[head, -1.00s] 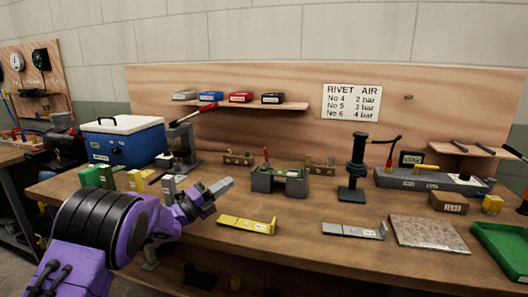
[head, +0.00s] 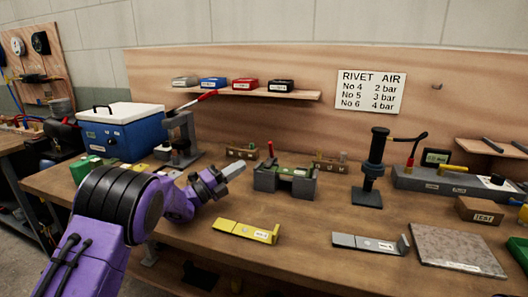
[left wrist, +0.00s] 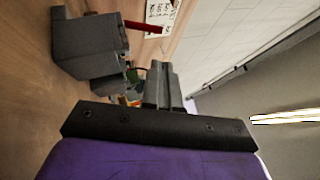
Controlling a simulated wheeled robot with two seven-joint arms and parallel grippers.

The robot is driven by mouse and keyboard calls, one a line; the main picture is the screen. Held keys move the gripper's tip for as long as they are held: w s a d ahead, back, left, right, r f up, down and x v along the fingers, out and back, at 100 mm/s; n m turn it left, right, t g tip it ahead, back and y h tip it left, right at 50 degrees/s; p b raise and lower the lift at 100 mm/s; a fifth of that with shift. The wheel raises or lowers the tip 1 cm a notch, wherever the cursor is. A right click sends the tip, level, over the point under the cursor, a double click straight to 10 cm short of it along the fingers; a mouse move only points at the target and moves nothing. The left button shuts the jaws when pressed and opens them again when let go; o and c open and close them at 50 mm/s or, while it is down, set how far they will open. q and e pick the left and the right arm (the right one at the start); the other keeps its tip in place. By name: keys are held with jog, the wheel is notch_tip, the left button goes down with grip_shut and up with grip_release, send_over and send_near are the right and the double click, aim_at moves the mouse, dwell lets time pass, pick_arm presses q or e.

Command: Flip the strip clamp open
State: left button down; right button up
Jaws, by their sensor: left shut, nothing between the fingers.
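A grey fixture (head: 268,181) with two end blocks and a green middle stands on the bench. A red-tipped upright lever (head: 270,148) rises at its back left; I take this to be the strip clamp. In the left wrist view the grey fixture (left wrist: 85,45) is at upper left, with the red lever (left wrist: 140,26) sticking out from it. My left gripper (head: 236,168) is shut and empty, just left of the fixture and apart from it. Its closed fingers also show in the left wrist view (left wrist: 162,85). My right gripper is out of view.
A yellow angled piece (head: 246,231) and a grey one (head: 365,243) lie in front, with a stone plate (head: 458,250) to the right. A black stand (head: 370,175) is right of the fixture. A lever press (head: 183,140) and blue cooler (head: 120,135) stand at left.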

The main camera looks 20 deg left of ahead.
pick_arm(q)
jog(key=p+x, duration=0.3)
jog(key=x, duration=0.6)
jog(key=shift+w+d+r, duration=0.1)
jog(key=shift+w+d, duration=0.25)
jog(key=shift+w, duration=0.1)
jog(key=shift+r, duration=0.1)
